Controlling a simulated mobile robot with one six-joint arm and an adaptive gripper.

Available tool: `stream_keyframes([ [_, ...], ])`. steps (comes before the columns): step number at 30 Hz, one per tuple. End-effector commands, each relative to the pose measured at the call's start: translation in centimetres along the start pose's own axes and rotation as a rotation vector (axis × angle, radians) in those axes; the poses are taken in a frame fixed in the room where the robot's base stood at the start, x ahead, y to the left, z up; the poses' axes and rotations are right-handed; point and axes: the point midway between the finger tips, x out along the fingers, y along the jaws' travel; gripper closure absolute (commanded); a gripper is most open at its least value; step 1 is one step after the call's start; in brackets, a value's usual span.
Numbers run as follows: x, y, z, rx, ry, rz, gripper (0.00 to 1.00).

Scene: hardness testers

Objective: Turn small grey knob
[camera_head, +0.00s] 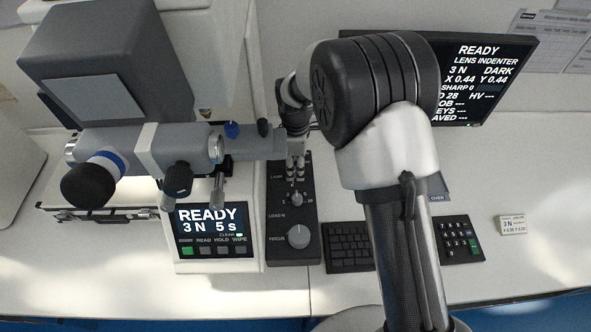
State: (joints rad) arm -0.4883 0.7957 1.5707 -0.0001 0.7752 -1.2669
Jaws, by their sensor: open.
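A black control panel (282,257) stands right of the tester's display and carries labels LAMP, LOAD N and FOCUS. A small grey knob (296,199) sits at the LOAD N label, with a dial scale around it. A larger grey knob (299,237) sits at FOCUS. My gripper (296,173) is over the upper part of the panel, by the LAMP label, with its fingers pointing down and apart. It hides whatever control is at LAMP. I cannot tell how high the fingertips are above the panel.
The tester (150,65) with its eyepiece and turret reaches close to my gripper from the left. Its display (208,220) reads READY, 3 N, 5 s. A monitor (490,75) stands at the back right. A keyboard (349,247), keypad (459,240) and small card (513,225) lie to the right.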

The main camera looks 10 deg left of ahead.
Motion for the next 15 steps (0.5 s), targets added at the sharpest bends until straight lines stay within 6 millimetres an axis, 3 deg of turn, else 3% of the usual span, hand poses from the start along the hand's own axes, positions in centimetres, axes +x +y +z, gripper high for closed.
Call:
stream_keyframes([
  [6,1.46,-0.01,0.01,0.0,0.0,0.0,0.58],
  [15,1.46,-0.01,0.0,0.0,0.0,0.0,0.61],
])
